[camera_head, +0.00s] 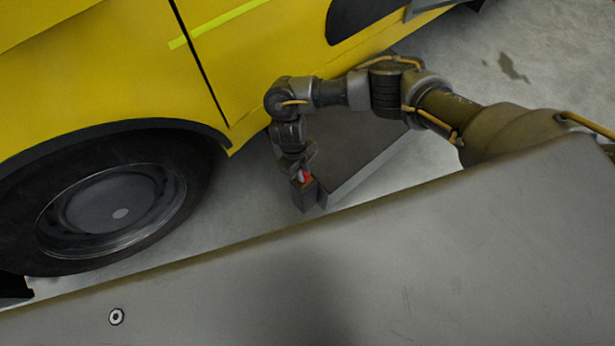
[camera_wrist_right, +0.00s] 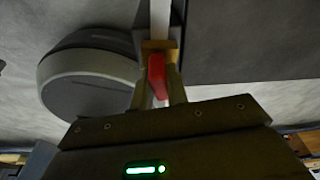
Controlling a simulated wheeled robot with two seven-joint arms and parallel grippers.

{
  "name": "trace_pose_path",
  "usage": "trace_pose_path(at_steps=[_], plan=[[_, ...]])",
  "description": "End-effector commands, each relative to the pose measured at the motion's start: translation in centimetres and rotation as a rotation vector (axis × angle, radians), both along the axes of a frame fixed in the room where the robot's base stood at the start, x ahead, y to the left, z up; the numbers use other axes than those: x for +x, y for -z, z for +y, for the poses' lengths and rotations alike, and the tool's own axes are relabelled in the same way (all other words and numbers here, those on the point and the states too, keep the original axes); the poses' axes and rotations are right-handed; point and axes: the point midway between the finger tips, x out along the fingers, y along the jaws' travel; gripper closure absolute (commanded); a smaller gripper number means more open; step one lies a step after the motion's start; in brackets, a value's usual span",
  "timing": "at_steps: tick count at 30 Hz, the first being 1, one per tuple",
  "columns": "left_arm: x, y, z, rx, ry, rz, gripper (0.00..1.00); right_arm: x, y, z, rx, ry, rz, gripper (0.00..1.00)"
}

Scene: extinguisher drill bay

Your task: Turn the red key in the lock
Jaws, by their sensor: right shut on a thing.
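The red key (camera_head: 305,176) shows as a small red patch at the end of my right arm in the head view. In the right wrist view the red key (camera_wrist_right: 157,76) stands between the two fingers. My right gripper (camera_wrist_right: 158,88) is shut on it; it also shows in the head view (camera_head: 299,168), pointing down. A small dark block (camera_head: 305,197), which looks like the lock housing, is directly below the key. The keyhole is hidden, and I cannot tell the key's turn angle. My left gripper is not in view.
A yellow vehicle (camera_head: 110,75) with a large black wheel (camera_head: 115,205) stands at left and behind my right arm. A grey box-like thing (camera_head: 365,160) lies beside the dark block. Open concrete floor (camera_head: 540,70) shows at the upper right.

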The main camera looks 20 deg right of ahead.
Motion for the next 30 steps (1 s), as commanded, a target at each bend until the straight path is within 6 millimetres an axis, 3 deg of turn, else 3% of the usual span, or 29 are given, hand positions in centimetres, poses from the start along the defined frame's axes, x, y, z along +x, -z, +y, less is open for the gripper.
trace_pose_path(at_steps=[1,2,7,17,30], plan=[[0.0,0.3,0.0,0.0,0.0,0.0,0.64,0.1,0.1,-0.1,-0.003,-0.032,-0.002,1.0],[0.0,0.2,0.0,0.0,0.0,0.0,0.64,0.1,0.1,-0.1,-0.003,-0.034,-0.002,0.82],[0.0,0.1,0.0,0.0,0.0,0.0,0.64,0.0,0.0,-0.1,-0.001,-0.028,-0.001,0.6],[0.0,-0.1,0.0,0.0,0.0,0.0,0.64,0.1,-0.4,0.1,0.0,-0.028,-0.002,0.59],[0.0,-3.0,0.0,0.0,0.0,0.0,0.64,1.4,-8.1,0.9,-0.001,-0.029,-0.004,0.59]])
